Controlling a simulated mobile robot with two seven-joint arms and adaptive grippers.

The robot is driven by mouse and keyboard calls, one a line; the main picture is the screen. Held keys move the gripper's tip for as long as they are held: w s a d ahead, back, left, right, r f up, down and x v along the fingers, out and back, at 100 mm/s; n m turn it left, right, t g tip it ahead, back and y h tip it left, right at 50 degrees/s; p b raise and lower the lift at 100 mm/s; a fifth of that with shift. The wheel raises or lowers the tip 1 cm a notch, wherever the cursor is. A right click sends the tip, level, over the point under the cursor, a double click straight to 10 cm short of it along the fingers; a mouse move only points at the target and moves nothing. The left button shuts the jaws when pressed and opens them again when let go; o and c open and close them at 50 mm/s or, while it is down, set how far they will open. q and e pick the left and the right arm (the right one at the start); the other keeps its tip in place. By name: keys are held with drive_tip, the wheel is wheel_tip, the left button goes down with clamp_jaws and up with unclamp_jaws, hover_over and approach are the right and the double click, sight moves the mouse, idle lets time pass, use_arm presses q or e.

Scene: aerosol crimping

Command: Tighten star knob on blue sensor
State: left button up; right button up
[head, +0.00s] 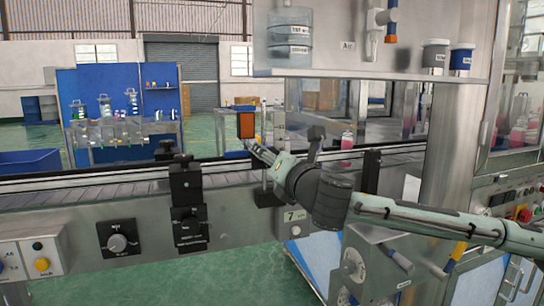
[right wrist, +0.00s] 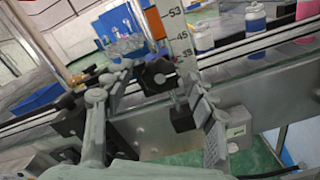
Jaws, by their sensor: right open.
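A black knob (right wrist: 158,75) shows in the right wrist view, beside an upright measuring scale (right wrist: 180,38) with printed numbers. An orange-faced block with a dark frame (head: 246,122) stands above the conveyor in the head view. It also shows next to a blue part (right wrist: 140,14) at the top of the right wrist view; I cannot tell for sure which is the sensor body. My right gripper (head: 258,152) is just below the orange block. Its open fingers (right wrist: 162,76) lie on either side of the knob in the picture; contact cannot be told. My left gripper is out of view.
The conveyor rail (head: 90,180) runs across the front, with black clamp brackets (head: 187,190) on it. A steel cabinet (head: 465,90) stands at the right. Pink bottles (right wrist: 205,38) stand on the line behind. A blue bin (head: 28,162) is far left.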

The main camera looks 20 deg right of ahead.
drive_tip(key=shift+w, duration=0.3)
drive_tip(key=c, duration=1.2)
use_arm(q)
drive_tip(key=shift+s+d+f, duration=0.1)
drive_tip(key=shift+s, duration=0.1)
use_arm(e)
drive_tip(key=shift+o, duration=0.2)
